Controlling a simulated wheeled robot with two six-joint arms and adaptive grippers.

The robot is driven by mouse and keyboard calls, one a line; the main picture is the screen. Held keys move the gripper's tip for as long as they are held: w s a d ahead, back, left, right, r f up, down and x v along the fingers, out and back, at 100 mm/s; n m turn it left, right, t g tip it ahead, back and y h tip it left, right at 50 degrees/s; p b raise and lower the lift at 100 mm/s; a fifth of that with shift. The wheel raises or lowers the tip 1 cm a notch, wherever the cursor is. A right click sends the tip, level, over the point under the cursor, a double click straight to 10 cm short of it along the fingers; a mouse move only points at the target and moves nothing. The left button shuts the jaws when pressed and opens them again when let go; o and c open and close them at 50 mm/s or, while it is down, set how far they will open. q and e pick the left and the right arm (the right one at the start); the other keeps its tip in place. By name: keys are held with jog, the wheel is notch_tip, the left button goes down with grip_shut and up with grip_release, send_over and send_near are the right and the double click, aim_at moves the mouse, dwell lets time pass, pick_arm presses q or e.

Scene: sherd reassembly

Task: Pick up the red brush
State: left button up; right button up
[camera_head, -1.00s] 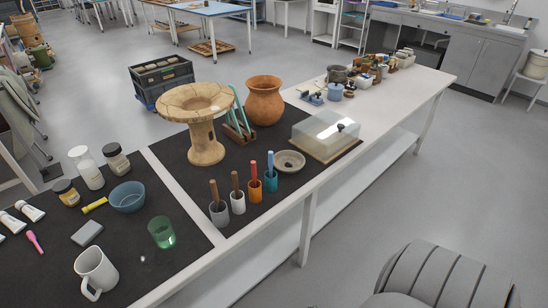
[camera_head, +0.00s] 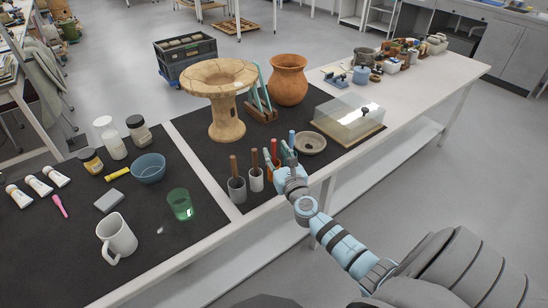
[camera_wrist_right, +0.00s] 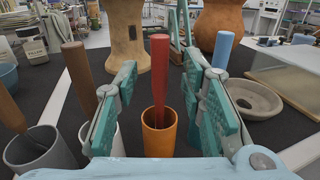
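The red brush (camera_head: 274,147) stands handle up in an orange cup (camera_wrist_right: 159,134) on the dark mat. In the right wrist view the red handle (camera_wrist_right: 159,75) is upright between the two teal finger pads of my right gripper (camera_wrist_right: 160,72). The pads are spread wide, with clear gaps on both sides of the handle. My right gripper also shows in the head view (camera_head: 284,156), where it partly covers the orange cup. My left gripper is not in view.
A grey cup (camera_head: 236,190) and a white cup (camera_head: 255,180), each with a brown-handled brush, stand left of the orange cup. A blue-handled brush (camera_wrist_right: 223,50) is close right of the gripper. A shallow bowl (camera_head: 310,143) and clear-covered box (camera_head: 348,119) lie beyond.

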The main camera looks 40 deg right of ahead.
jog(key=shift+x, duration=0.85)
jog(key=shift+w+d+f, duration=0.1)
jog(key=shift+w, duration=0.3)
jog(key=shift+s, duration=0.1)
grip_shut()
notch_tip(320, 180, up, 28)
jog(key=p, duration=1.8)
jog(key=shift+p, duration=0.4)
